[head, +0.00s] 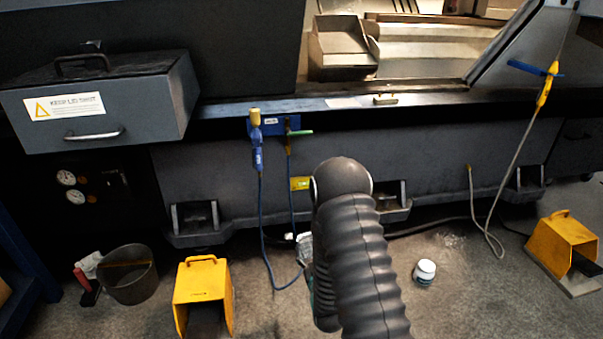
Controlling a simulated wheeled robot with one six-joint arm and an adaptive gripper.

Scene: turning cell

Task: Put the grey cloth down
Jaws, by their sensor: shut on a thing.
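My gripper is not visible; my dark ribbed arm rises from the bottom centre and hides what is behind it. I cannot make out a grey cloth for certain. A small pale, crumpled-looking patch (304,246) shows at the left edge of my arm, mostly hidden, and I cannot tell what it is.
The bucket (131,283) and two yellow pedal guards (202,280) (563,238) stand on the floor. A white jar (425,270) is right of my arm. Blue and grey hoses hang from the machine front (400,160). A grey lidded box (130,105) juts out at upper left.

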